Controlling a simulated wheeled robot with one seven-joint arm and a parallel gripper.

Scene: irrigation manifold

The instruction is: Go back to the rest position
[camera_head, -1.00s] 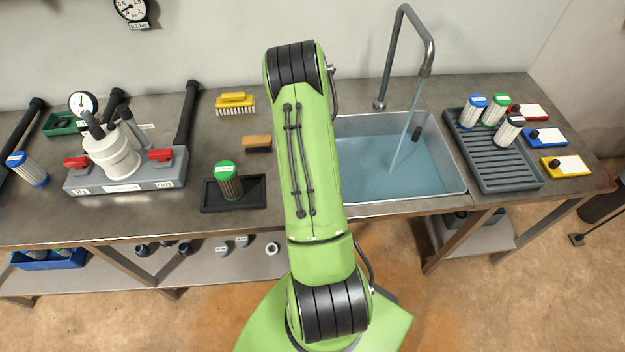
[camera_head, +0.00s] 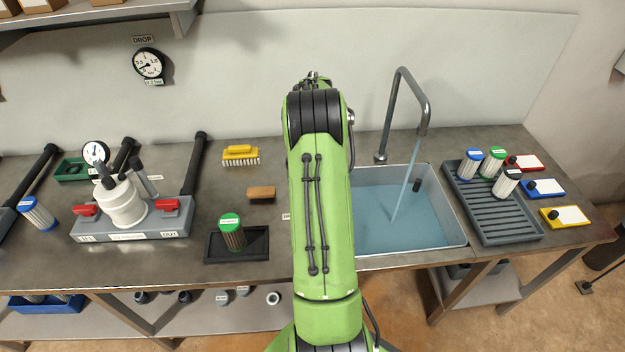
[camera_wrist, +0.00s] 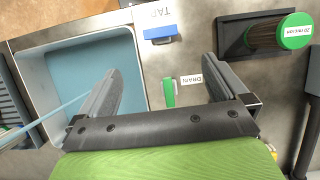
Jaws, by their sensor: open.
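My gripper (camera_wrist: 160,95) is open and empty in the wrist view, its two dark fingers spread apart above the bench. Below and between the fingers I see a green handle (camera_wrist: 169,92) beside a DRAIN label (camera_wrist: 191,80). A blue handle (camera_wrist: 160,32) lies beyond it, near a TAP label. In the head view my green arm stands upright in front of the bench and hides its middle; the gripper's fingers cannot be made out there.
The sink (camera_head: 455,232) holds water under a running tap (camera_head: 425,115). Left are a green-capped filter (camera_head: 231,230) in a black tray (camera_head: 262,252), a brush (camera_head: 240,155) and the manifold (camera_head: 130,232). Right is a grey rack (camera_head: 500,220) with several filters. A shelf (camera_head: 100,14) hangs top left.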

